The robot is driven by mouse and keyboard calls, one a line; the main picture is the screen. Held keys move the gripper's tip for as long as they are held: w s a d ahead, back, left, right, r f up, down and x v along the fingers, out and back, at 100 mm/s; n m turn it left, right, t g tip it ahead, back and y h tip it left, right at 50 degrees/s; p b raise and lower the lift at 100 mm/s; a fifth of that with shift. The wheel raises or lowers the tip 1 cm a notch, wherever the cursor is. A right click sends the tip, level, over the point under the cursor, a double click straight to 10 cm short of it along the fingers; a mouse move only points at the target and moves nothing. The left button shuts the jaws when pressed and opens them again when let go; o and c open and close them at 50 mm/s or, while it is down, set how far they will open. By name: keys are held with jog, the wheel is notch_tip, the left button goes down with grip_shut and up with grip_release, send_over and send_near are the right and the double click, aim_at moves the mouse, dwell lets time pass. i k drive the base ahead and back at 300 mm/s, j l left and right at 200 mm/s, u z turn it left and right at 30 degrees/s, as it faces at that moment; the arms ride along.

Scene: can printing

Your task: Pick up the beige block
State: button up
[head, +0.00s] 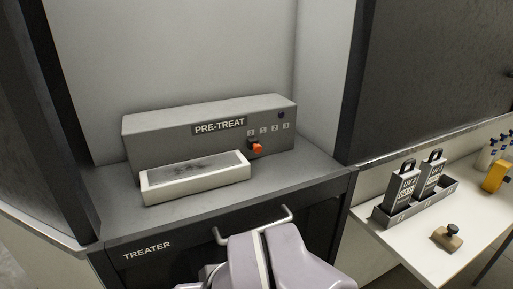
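A small beige block (447,240) with a dark round knob on top rests on the white side table (414,247) at the right. It stands in front of the grey rack, apart from it. Light grey-purple parts of my own arm show at the bottom middle, in front of the treater cabinet. The fingers of my gripper do not show, and nothing seen of my arm touches the block.
A grey rack (381,217) holds two labelled cartridges with handles. A yellow object (494,177) and blue-topped bottles stand at the right edge. The PRE-TREAT unit (150,140) and a pale tray (196,191) sit on the TREATER cabinet, which has a front handle (252,224).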

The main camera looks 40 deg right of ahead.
aim_at(447, 236)
jog(key=z, duration=2.85)
jog(key=i+l+u, duration=0.6)
jog(key=l, duration=0.3)
jog(key=i, duration=0.1)
